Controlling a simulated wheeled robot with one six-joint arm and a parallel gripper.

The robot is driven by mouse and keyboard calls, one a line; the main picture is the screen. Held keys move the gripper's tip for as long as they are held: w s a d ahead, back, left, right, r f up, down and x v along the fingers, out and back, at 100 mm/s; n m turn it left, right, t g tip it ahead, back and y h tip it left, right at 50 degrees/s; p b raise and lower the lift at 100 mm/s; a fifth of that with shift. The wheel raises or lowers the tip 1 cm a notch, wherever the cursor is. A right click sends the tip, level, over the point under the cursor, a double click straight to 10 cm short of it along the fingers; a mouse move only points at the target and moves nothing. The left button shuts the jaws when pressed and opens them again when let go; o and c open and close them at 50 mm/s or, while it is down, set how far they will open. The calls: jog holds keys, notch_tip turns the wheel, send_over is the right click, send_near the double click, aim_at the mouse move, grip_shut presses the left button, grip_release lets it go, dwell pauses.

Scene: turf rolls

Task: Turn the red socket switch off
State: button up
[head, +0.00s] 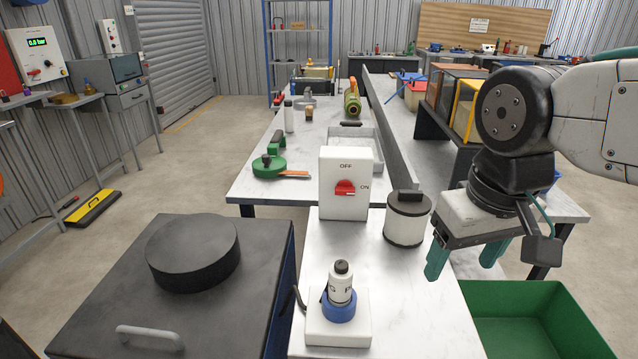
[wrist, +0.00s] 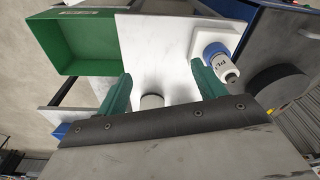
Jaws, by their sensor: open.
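A white switch box (head: 345,208) stands upright on the near bench in the head view. Its front has a red knob (head: 345,188), with OFF printed above and ON to the right. The knob's grip looks roughly horizontal, towards ON. The box is not clearly seen in the wrist view. My gripper (head: 465,264) is open and empty, pointing down, to the right of the box and apart from it. Its green fingers also show in the wrist view (wrist: 163,88).
A white canister (head: 406,222) with a black top stands between box and gripper. A blue-collared plug on a white base (head: 338,330) is in front. A green bin (head: 525,312) lies right, a dark cabinet with a black disc (head: 194,254) left. A metal strip (head: 390,120) runs behind.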

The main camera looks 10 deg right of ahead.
jog(key=w+a+r+m+t, duration=0.1)
jog(key=w+m, duration=0.1)
jog(key=w, duration=1.5)
jog(key=m+t+h, duration=0.1)
jog(key=t, duration=0.1)
send_near(345, 189)
jog(key=x, duration=0.8)
jog(key=shift+w, duration=0.15)
jog(key=c, duration=1)
